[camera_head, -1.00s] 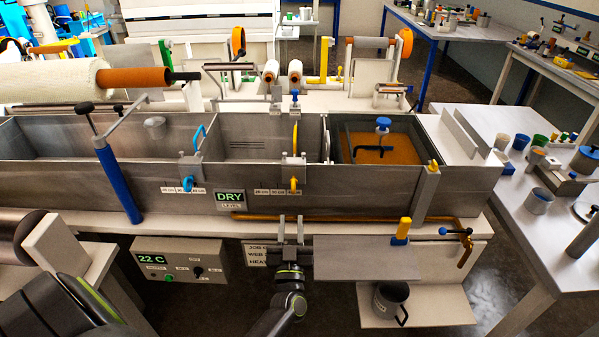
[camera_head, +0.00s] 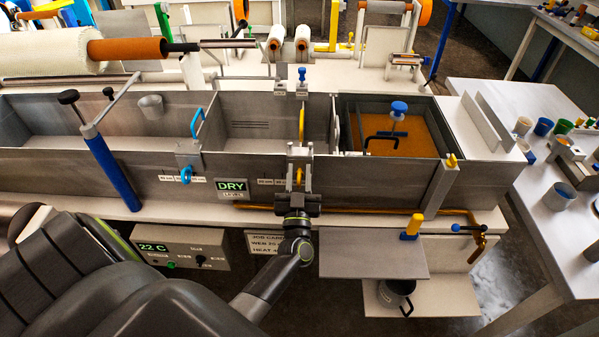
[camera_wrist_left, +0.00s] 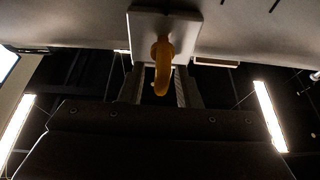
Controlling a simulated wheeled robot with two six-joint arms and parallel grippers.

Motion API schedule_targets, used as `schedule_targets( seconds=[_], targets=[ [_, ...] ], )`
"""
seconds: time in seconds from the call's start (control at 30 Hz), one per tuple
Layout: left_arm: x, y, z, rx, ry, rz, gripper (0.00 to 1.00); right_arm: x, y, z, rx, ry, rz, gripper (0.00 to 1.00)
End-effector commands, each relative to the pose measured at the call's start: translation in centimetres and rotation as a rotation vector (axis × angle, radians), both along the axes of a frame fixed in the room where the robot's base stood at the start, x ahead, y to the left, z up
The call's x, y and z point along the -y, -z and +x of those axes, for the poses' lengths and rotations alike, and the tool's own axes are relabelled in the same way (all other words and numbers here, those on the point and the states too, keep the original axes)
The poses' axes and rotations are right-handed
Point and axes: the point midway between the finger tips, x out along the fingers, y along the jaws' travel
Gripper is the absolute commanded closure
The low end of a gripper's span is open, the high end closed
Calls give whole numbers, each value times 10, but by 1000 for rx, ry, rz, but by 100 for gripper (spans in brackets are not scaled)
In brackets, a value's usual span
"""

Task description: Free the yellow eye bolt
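The yellow eye bolt (camera_head: 299,175) is on a small grey block on the front wall of the long grey tank (camera_head: 340,186), below an upright yellow handle (camera_head: 302,125). In the left wrist view, the eye bolt (camera_wrist_left: 162,67) sticks out from a pale square plate (camera_wrist_left: 180,28). My left gripper (camera_head: 299,168) is at the tank's front wall, one finger on each side of the eye bolt. It is open; in the left wrist view, gaps show between the bolt and the fingers (camera_wrist_left: 160,85). My right gripper is not in view.
A blue eye bolt (camera_head: 186,175) and blue handle (camera_head: 197,122) are to the left. A DRY sign (camera_head: 232,186) is on the wall between them. An orange-floored compartment (camera_head: 410,138) is at right. A grey shelf (camera_head: 372,255) and brass pipe (camera_head: 365,211) lie low right.

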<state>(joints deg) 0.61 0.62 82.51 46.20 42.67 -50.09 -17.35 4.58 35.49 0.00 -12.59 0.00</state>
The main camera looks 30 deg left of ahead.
Motion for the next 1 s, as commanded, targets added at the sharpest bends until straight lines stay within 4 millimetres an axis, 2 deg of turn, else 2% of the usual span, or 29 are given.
schedule_targets(
  seconds=[0.03, 0.27, 0.67, 1.0],
  targets=[
    [0, 0, 0, 0, 0, 0, 71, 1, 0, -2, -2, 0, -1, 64],
    [0, 0, 0, 0, 0, 0, 100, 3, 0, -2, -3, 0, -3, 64],
    [0, 0, 0, 17, 0, -30, 100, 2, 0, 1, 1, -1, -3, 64],
    [-3, 1, -2, 131, 0, -217, 100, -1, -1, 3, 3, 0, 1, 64]
  ],
)
